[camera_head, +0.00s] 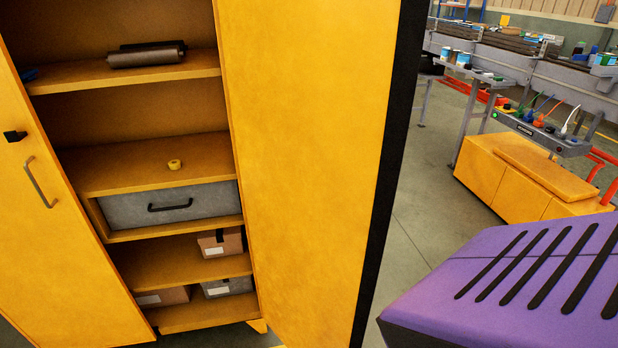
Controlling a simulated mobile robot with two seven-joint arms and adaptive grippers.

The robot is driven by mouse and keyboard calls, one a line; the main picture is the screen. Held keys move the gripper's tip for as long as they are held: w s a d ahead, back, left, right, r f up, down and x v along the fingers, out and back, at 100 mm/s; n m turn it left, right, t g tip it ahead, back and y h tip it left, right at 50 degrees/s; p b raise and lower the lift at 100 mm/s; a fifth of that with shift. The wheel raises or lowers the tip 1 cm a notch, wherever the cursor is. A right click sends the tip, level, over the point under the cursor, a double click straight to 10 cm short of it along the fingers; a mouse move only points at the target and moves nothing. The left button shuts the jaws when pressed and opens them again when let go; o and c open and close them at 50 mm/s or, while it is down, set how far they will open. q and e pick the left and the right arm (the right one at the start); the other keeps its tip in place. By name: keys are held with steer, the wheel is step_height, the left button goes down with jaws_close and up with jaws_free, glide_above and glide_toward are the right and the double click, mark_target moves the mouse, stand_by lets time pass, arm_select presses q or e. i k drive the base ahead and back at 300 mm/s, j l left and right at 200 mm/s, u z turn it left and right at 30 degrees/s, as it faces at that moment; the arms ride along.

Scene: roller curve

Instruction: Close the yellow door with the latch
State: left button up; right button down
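A yellow cabinet stands open in front of me in the head view. Its right yellow door (305,150) is swung open toward me, with a black strip (390,150) along its free edge. The left yellow door (50,240) carries a grey bar handle (42,183) and a small black latch (15,136) above it. Neither of my grippers is in view.
The cabinet shelves hold a dark roll (147,55), a yellow tape roll (174,164), a grey drawer (170,205) and several boxes. A purple slotted body (520,270) fills the lower right. Grey floor (420,200) is clear beyond the right door. A yellow bench unit (525,180) stands further back.

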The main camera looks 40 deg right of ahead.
mark_target(322, 93)
steer(key=k+l+u, duration=0.1)
steer(key=l, duration=0.25)
steer(key=k+l, duration=0.1)
steer(key=l, duration=0.25)
steer(key=k+l+u, duration=0.15)
steer(key=l, duration=0.15)
steer(key=l+u, duration=0.2)
steer(key=l, duration=0.9)
steer(key=i+l, duration=0.1)
steer(key=l, duration=0.2)
steer(key=i+l, duration=0.1)
steer(key=l, duration=0.2)
steer(key=i+l+u, duration=0.1)
steer(key=l, duration=0.2)
steer(key=k+l, duration=0.25)
steer(key=l, duration=0.2)
steer(key=j+z, duration=0.05)
